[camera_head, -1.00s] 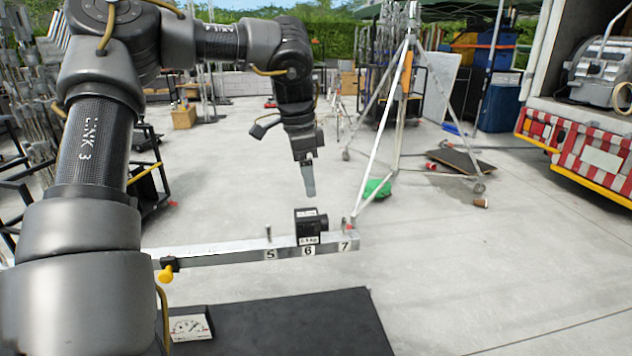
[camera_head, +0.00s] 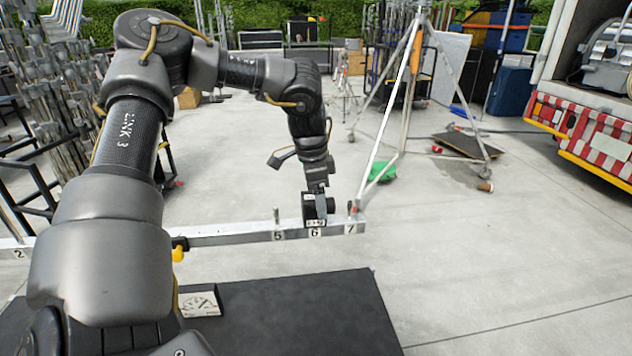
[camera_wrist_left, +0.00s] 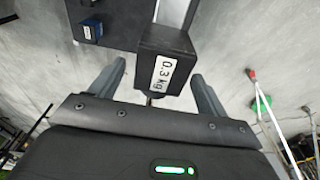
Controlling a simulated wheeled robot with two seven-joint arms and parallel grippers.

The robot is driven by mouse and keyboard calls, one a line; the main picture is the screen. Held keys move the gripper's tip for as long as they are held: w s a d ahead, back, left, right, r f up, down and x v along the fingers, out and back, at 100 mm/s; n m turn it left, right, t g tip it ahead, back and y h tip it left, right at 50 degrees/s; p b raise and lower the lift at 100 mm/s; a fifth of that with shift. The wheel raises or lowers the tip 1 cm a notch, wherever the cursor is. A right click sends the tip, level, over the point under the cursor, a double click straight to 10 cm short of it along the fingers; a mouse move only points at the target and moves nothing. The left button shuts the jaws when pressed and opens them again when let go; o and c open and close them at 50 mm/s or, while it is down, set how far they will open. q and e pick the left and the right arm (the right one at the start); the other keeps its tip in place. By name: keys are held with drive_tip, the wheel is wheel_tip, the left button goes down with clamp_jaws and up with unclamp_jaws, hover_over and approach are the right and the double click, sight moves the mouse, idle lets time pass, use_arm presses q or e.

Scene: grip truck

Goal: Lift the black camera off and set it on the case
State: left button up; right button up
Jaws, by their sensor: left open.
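The black camera (camera_head: 311,206) is a small dark block with a white label, on the pale metal rail (camera_head: 235,238) above the number 6. In the left wrist view the camera (camera_wrist_left: 170,48) shows a "0.3 kg" label. My left gripper (camera_head: 321,190) is low over the camera in the head view. In the wrist view its open fingers (camera_wrist_left: 158,84) stand either side of the camera's near end, with gaps visible; I see no grip. A flat black top (camera_head: 300,312), seemingly the case, lies in front of the rail. My right gripper is not in view.
A yellow knob (camera_head: 178,253) hangs at the rail. Upright pegs (camera_head: 276,215) stand on the rail near 5 and 7. The black top's right part is clear.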

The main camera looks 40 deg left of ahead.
use_arm(q)
drive_tip(key=shift+f, duration=0.25)
drive_tip(key=c, duration=1.2)
drive_tip(key=o, duration=0.5)
drive_tip(key=c, duration=0.3)
drive_tip(key=shift+c, duration=0.2)
drive_tip(key=shift+r+p, duration=0.6)
drive_tip(key=shift+r, duration=0.8)
drive_tip(key=shift+r+p, duration=1.25)
drive_tip(key=shift+r, duration=1.2)
